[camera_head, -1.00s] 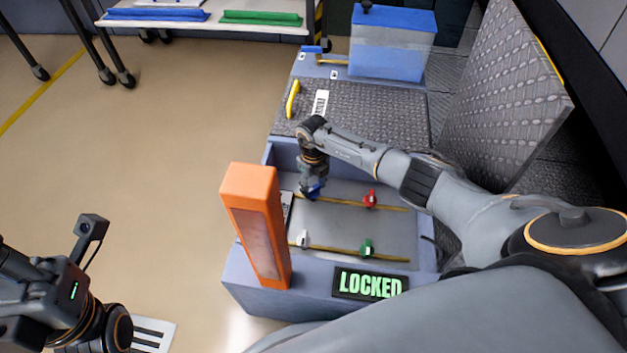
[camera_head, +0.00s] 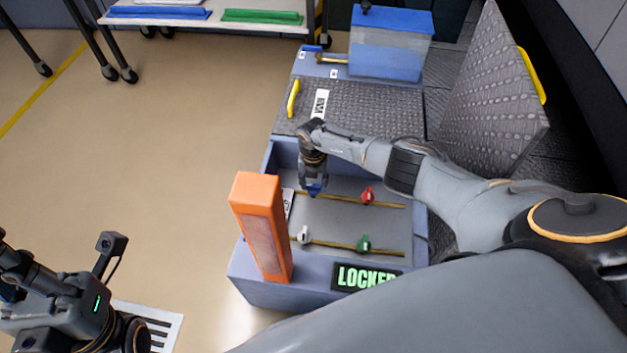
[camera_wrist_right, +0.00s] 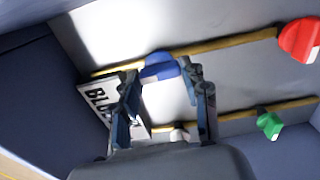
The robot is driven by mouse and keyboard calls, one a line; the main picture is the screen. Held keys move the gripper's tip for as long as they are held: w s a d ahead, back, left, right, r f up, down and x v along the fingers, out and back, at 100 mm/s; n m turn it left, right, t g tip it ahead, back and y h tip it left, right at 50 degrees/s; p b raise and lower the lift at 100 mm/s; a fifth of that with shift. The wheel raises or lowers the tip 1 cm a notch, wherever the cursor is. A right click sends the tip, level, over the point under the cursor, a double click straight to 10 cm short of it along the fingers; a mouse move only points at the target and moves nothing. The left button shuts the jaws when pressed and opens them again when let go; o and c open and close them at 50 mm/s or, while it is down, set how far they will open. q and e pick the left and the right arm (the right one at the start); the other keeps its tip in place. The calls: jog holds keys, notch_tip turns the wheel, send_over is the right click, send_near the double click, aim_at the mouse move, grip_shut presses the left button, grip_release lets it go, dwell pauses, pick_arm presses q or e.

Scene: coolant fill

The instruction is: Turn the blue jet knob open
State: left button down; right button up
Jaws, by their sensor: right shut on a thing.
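The blue jet knob (camera_head: 313,190) sits on the rear yellow pipe inside the open box, mostly hidden under my right gripper (camera_head: 313,184) in the head view. In the right wrist view the blue knob (camera_wrist_right: 160,68) shows between the two fingertips of the right gripper (camera_wrist_right: 160,76), which are shut on it. A label (camera_wrist_right: 99,97) partly reading "BL" lies beside it.
A red knob (camera_head: 368,195) shares the rear pipe. A white knob (camera_head: 304,235) and a green knob (camera_head: 363,243) sit on the front pipe. An orange post (camera_head: 262,228) and a "LOCKED" sign (camera_head: 366,277) stand at the box front. A raised tread-plate lid (camera_head: 487,100) is at right.

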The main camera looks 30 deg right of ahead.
jog(key=shift+w+d+m, duration=0.1)
jog(key=shift+m, duration=0.2)
dwell(0.4)
jog(key=o, duration=1.2)
jog(key=shift+c, duration=0.2)
